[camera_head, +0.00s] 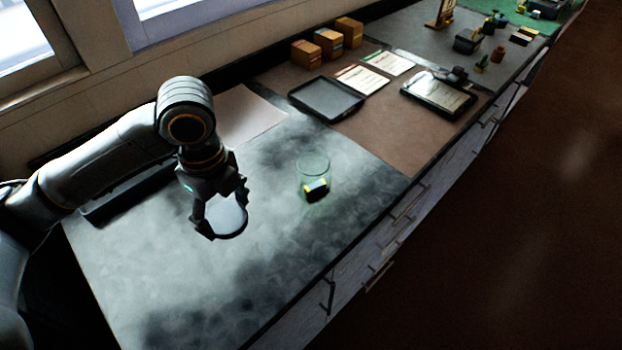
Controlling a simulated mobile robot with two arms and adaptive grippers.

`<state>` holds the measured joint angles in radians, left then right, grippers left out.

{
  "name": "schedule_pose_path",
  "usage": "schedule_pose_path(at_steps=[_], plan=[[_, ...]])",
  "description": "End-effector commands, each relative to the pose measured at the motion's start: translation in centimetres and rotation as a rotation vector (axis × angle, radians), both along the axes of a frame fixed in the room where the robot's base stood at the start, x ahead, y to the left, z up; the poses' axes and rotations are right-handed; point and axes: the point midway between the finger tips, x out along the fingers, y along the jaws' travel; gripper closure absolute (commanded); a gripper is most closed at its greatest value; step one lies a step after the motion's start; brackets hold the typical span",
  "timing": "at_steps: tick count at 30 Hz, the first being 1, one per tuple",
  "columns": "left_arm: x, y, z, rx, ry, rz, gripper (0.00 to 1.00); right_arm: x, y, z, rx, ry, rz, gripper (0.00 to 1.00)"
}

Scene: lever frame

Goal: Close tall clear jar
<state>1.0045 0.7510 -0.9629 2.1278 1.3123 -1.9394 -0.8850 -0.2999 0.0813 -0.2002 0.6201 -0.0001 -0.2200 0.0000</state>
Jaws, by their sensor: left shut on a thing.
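The clear jar (314,170) stands upright on the counter, right of the picture's middle-left. It is see-through, its top looks open, and a small yellow and dark block (316,189) lies in its bottom. My left gripper (222,222) is to the left of the jar, apart from it. It is shut on a round, pale grey lid (229,218), gripped by its rim and held tilted above the counter. My right gripper is not in view.
A dark shallow tray (327,99), several small boxes (328,42), sheets and a clipboard (438,94) lie farther back. A dark long tray (128,198) is behind my left arm. The counter (290,245) is clear around the jar, with its front edge to the right.

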Motion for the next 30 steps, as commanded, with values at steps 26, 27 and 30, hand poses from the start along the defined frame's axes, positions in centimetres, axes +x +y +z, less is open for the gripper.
schedule_pose_path(at_steps=[26, 27, 30], plan=[[-2.8, 1.4, -1.3, -0.002, 0.001, 1.787, 0.49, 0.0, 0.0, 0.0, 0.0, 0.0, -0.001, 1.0], [-2.9, 1.5, -1.3, -0.002, 0.001, 1.848, 0.49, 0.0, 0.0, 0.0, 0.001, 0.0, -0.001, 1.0], [-3.1, 1.6, -1.4, 0.0, 0.002, 1.969, 0.49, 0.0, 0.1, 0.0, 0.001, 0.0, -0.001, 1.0]])
